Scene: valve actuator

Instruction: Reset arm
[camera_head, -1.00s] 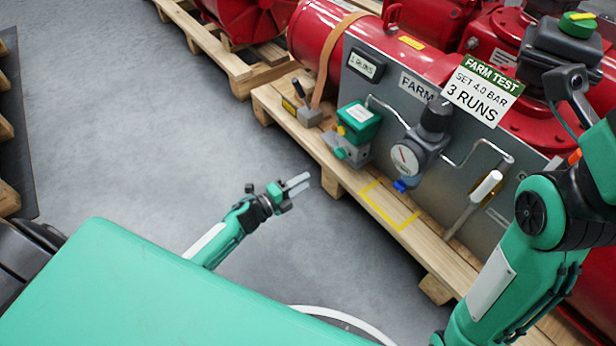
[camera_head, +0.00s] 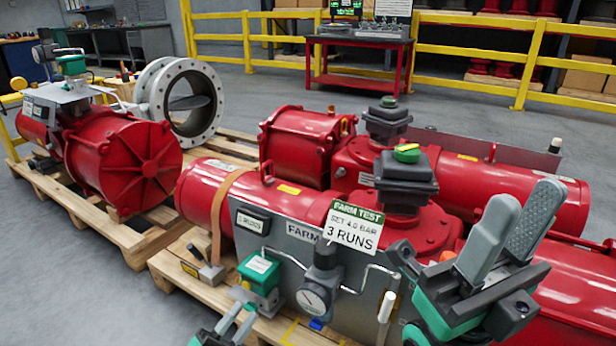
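My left gripper (camera_head: 236,318) shows at the bottom edge, left of centre, in the head view. Its two pale fingers stand apart with nothing between them, in front of the green-topped valve block (camera_head: 259,278). The rest of the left arm is out of view. My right gripper (camera_head: 514,232) is raised at the right, its two broad grey fingers pointing up and apart, empty. It stands in front of the red actuator body and hides part of it. The panel (camera_head: 262,227) carries a pressure gauge (camera_head: 312,300) and a white-handled lever (camera_head: 387,306); a "3 RUNS" sign (camera_head: 354,227) stands above.
Another red actuator (camera_head: 125,160) lies on a pallet (camera_head: 130,245) at the left, near a large grey flanged valve (camera_head: 190,100). Yellow railings (camera_head: 465,55) and a red bench (camera_head: 358,60) stand behind. Grey floor is free at the far left.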

